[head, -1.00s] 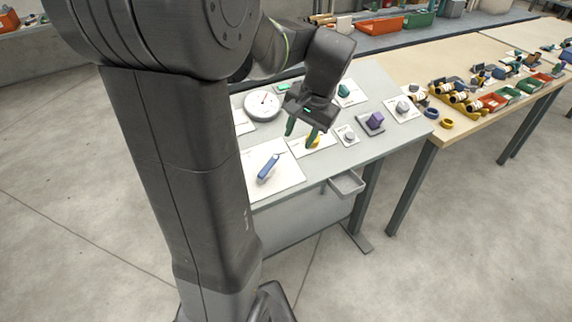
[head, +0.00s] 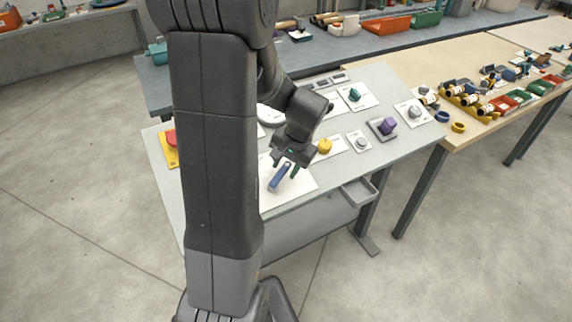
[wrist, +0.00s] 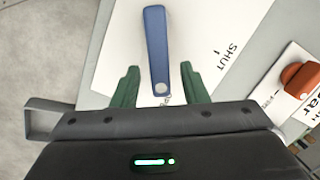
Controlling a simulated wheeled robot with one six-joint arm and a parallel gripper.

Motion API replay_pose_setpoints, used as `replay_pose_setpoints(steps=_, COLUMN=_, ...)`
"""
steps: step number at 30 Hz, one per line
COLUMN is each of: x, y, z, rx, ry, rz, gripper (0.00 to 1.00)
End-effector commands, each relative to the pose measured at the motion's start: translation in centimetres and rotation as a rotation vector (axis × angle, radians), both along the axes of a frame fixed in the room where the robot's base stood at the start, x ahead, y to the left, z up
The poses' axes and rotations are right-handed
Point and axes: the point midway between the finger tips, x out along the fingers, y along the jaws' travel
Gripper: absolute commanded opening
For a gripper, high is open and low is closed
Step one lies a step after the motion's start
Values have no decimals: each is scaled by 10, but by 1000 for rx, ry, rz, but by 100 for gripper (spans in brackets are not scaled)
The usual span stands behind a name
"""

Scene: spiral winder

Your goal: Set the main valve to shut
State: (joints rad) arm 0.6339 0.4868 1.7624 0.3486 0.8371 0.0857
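The main valve is a blue lever (wrist: 156,50) on a white plate (wrist: 215,20) in the wrist view. The word SHUT with a tick mark is printed on the plate to the right of the lever. The lever points away from my gripper, not toward the SHUT mark. My gripper (wrist: 161,78) is open, with one green finger on each side of the lever's pivot end. A gap shows between each finger and the lever. In the head view the lever (head: 279,177) lies just below my gripper (head: 285,170); I cannot tell the height between them.
A yellow knob (head: 325,146), a purple knob (head: 387,126) and a green knob (head: 354,94) stand on the same panel. An orange-brown knob (wrist: 301,78) is at the right in the wrist view.

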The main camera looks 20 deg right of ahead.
Motion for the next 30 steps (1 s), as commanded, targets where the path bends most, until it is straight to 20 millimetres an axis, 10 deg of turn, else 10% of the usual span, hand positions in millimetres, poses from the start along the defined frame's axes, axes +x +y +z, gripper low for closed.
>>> replay_pose_setpoints(steps=5, x=0, y=0, z=0, rx=0, ry=0, rz=0, gripper=38)
replay_pose_setpoints(steps=11, x=0, y=0, z=0, rx=0, ry=0, rz=0, gripper=0)
replay_pose_setpoints(steps=30, x=7, y=6, z=0, rx=-48, ry=-4, rz=156, gripper=0)
